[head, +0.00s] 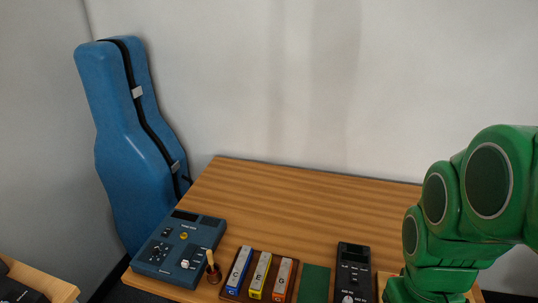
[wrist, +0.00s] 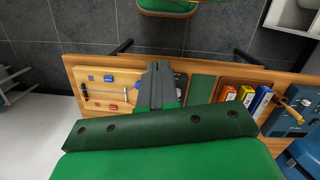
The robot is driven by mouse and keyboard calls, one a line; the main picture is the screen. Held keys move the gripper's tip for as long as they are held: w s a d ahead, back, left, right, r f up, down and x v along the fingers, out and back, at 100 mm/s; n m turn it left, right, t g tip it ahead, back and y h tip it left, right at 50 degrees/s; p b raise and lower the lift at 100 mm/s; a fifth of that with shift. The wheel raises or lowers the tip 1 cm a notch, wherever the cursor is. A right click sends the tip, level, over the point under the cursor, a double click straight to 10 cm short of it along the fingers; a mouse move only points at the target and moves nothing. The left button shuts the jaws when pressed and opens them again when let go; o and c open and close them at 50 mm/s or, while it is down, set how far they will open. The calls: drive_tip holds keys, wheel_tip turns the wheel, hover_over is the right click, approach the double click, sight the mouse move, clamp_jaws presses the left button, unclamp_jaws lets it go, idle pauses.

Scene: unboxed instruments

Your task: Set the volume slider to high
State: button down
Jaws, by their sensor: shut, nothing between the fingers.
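I cannot make out which control is the volume slider; no label is readable. A blue control box (head: 180,247) with knobs and a small screen sits at the table's left; it shows at the far right of the wrist view (wrist: 289,119). A black control box (head: 352,268) with a light knob stands right of a green mat. A pale wooden board (wrist: 97,76) with blue and red pieces and thin bars lies left of my gripper in the wrist view. My gripper (wrist: 158,66) is shut and empty above the table, between that board and the partly hidden black box.
Blue, yellow and orange lettered bars (head: 260,275) lie in a brown tray, with a wooden-handled bell (head: 213,267) beside it. A green mat (head: 314,283) lies to their right. A blue instrument case (head: 128,150) leans at the left wall. The table's back (head: 300,195) is clear.

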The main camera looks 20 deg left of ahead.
sight(185, 264)
drive_tip(key=w+a+n+t+h, duration=0.1)
drive_tip(key=w+a+n, duration=0.5)
drive_tip(key=w, duration=0.4)
drive_tip(key=w+a+f+n+t, duration=0.1)
drive_tip(key=w+a+f+n, duration=0.15)
drive_tip(key=a+n, duration=0.45)
drive_tip(key=w+a+f+n+t, duration=0.1)
drive_tip(key=w+a+n, duration=0.25)
drive_tip(key=a, duration=0.55)
drive_tip(key=s+a+f+n+t, duration=0.1)
drive_tip(key=a+n, duration=0.4)
drive_tip(key=a, duration=0.5)
drive_tip(key=s+a+f+n+t+y, duration=0.1)
drive_tip(key=s+a+f+n, duration=0.3)
drive_tip(key=a, duration=0.6)
drive_tip(key=s+a+f+n, duration=0.2)
drive_tip(key=s+a+n, duration=0.3)
drive_tip(key=a, duration=0.5)
drive_tip(key=n, duration=0.2)
drive_tip(key=shift+s+a+f+n+t+y, duration=0.2)
drive_tip(key=shift+s+f+n+t+y, duration=0.1)
drive_tip(key=shift+n+t, duration=0.1)
drive_tip(key=x, duration=0.9)
drive_tip(key=shift+w+d+f, duration=0.1)
drive_tip(key=shift+f, duration=0.15)
drive_tip(key=w, duration=0.2)
drive_tip(key=shift+w+f, duration=0.25)
drive_tip(key=shift+w, duration=0.85)
